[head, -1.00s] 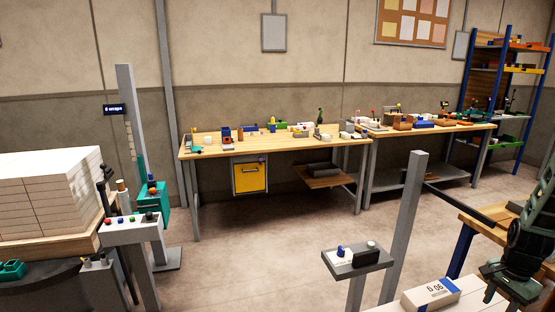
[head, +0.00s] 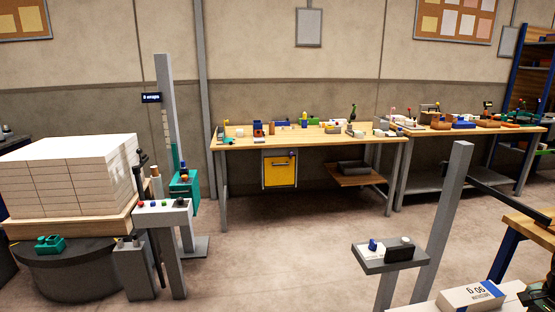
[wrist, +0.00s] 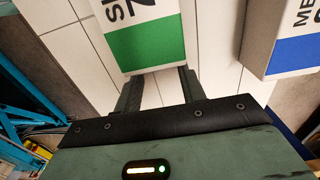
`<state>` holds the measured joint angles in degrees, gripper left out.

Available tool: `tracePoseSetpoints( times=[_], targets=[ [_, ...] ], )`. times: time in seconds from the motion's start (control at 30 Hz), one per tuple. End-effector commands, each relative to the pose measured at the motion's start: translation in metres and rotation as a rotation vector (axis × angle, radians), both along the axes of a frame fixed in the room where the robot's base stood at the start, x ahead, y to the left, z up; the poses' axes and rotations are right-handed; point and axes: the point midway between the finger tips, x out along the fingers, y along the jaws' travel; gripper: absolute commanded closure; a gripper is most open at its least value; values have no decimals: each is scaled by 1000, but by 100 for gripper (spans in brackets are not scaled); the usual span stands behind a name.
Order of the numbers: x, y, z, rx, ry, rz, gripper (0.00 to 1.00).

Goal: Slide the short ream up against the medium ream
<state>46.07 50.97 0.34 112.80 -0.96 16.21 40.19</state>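The short ream (wrist: 140,30), white with a green end and part of "SH" showing, lies at the top middle of the wrist view. The medium ream (wrist: 284,40), white with a blue end and "ME" showing, lies to its right, with a clear gap between them. My gripper (wrist: 161,76) has its two fingers apart, with pale surface visible between them. The fingertips are at the near end of the short ream; whether they touch it I cannot tell. A white ream with a blue band (head: 474,297) shows at the lower right of the head view.
The reams lie on a pale surface with dark seam lines (wrist: 72,45). In the head view, a grey post (head: 443,220) and small control panel (head: 378,266) stand near the ream. A tall white stack (head: 65,180) is at left. Workbenches line the wall; floor between is clear.

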Motion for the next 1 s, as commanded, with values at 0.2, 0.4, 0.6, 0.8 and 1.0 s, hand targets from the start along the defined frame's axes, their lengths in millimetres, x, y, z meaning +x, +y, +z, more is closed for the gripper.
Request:
tracePoseSetpoints(
  times=[0.2, 0.4, 0.6, 0.8, 1.0],
  targets=[
    [0, 2, 0, 0, 0, 1, 60],
    [-1, 8, 0, 1, 0, 1, 60],
    [-1, 14, 0, 1, 1, 2, 60],
    [-1, 16, 0, 3, 1, 2, 60],
    [-1, 17, -1, 6, 3, 2, 60]
  ],
)
